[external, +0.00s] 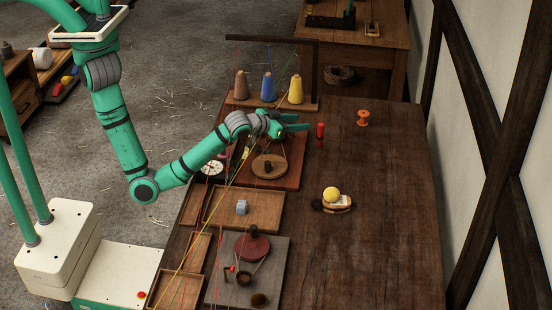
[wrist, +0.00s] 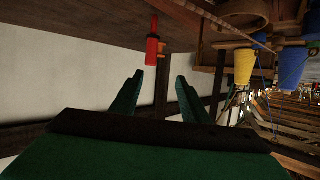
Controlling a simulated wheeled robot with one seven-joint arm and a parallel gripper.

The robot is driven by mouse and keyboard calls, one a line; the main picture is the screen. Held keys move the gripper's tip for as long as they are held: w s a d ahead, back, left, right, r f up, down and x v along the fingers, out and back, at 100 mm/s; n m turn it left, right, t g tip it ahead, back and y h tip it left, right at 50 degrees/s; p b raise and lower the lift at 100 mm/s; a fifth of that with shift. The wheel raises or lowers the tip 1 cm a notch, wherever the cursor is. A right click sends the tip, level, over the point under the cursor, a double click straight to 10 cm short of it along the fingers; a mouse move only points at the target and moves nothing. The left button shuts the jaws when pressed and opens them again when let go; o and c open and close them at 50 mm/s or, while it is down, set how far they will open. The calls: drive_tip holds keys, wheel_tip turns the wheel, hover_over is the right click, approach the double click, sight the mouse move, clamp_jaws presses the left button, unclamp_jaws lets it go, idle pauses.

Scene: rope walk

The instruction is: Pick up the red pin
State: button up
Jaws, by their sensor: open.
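The red pin (external: 320,131) stands upright on the dark wooden table (external: 390,210), a little right of my gripper's tips in the external view. My gripper (external: 303,127) is open and empty, reaching to the right low over the table. In the wrist view, which looks turned upside down, the red pin (wrist: 152,48) hangs from the tabletop at the top. It is just beyond the two green fingers of my gripper (wrist: 160,76), nearer the left one, and apart from both.
An orange spool (external: 363,118) stands behind and right of the pin. A rack (external: 250,106) with brown, blue and yellow cones is at the back left. A yellow ball (external: 331,194) rests by a small holder in front. The right side of the table is clear.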

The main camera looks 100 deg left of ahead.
sight(320, 137)
drive_tip(key=shift+h, duration=0.3)
drive_tip(key=shift+w+d+f+x, duration=0.1)
drive_tip(key=shift+w+d+x, duration=0.15)
drive_tip(key=shift+x, duration=1.5)
drive_tip(key=shift+w+d+f+x, duration=0.1)
drive_tip(key=shift+d+x, duration=0.15)
drive_tip(key=shift+x, duration=1.55)
drive_tip(key=shift+w+d+f+x, duration=0.1)
drive_tip(key=shift+w+d+x, duration=0.15)
drive_tip(key=shift+x, duration=1.5)
drive_tip(key=shift+c, duration=0.4)
clamp_jaws()
